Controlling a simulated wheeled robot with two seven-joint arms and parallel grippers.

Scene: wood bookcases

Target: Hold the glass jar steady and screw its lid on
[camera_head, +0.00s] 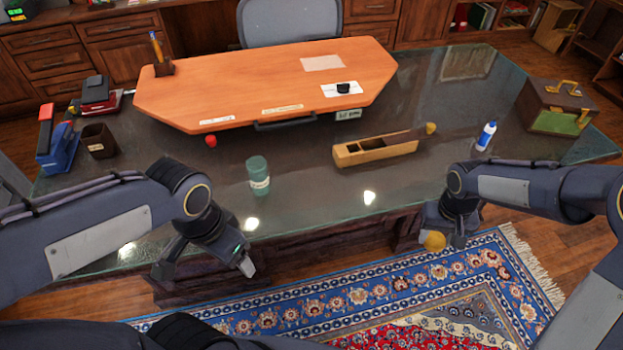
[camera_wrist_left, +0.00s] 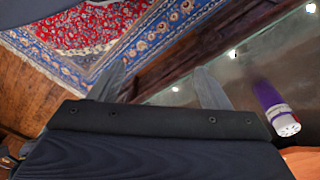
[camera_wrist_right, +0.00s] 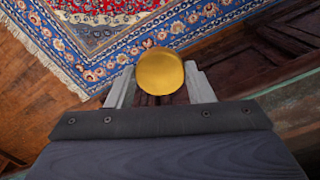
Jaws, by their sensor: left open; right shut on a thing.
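A green glass jar (camera_head: 258,178) with a pale label stands upright on the dark desk top. My left gripper (camera_head: 246,268) is open and empty, low in front of the desk's near edge and apart from the jar. Its fingers (camera_wrist_left: 160,85) show nothing between them in the left wrist view. A purple-looking cylinder with a white end (camera_wrist_left: 277,110) lies off to their right there; I cannot tell if it is the jar. My right gripper (camera_head: 445,238) is shut on the round gold lid (camera_wrist_right: 159,71), which also shows in the head view (camera_head: 434,241), off the desk's front edge above the rug.
A wooden hand plane (camera_head: 375,150) lies right of the jar, and a small red ball (camera_head: 211,141) lies behind it to the left. A glue bottle (camera_head: 486,136) and a box (camera_head: 550,108) stand at the right. An orange board (camera_head: 250,75) covers the back middle.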

